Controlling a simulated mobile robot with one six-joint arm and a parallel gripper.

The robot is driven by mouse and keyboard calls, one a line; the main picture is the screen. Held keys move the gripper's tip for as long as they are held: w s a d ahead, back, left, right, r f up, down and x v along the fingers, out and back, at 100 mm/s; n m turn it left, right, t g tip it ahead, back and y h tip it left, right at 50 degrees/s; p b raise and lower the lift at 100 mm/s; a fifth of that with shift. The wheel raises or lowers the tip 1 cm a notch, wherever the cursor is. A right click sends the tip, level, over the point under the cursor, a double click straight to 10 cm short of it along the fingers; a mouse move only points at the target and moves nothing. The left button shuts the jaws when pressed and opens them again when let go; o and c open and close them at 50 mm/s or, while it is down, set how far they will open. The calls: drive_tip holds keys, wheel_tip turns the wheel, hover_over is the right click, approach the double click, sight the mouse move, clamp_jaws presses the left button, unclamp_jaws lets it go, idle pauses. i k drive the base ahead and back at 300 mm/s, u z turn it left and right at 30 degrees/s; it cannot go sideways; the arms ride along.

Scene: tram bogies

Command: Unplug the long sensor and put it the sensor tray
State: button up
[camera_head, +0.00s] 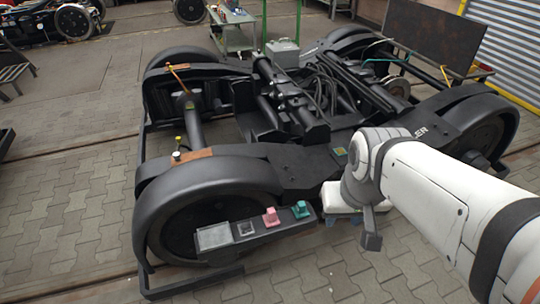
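I cannot single out the long sensor for certain. A small upright part with a pale top (176,155) stands on a brown plate (196,154) on the left wheel guard, with a thin yellow-topped part (178,140) just behind it. A dark bar (256,234) by the front wheel carries a grey square pad, a small socket-like square (245,229), a pink block (271,217) and a green block (301,209). No tray is clearly recognisable as the sensor tray. My gripper (371,241) points down at right of centre, right of the green block; its fingers are not distinct.
The black bogie (270,170) fills the middle, with cables and pipes on top. A white object (345,198) sits low behind my gripper.

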sight(271, 214)
drive_tip(key=i, duration=0.9)
drive_tip(key=u, duration=0.05)
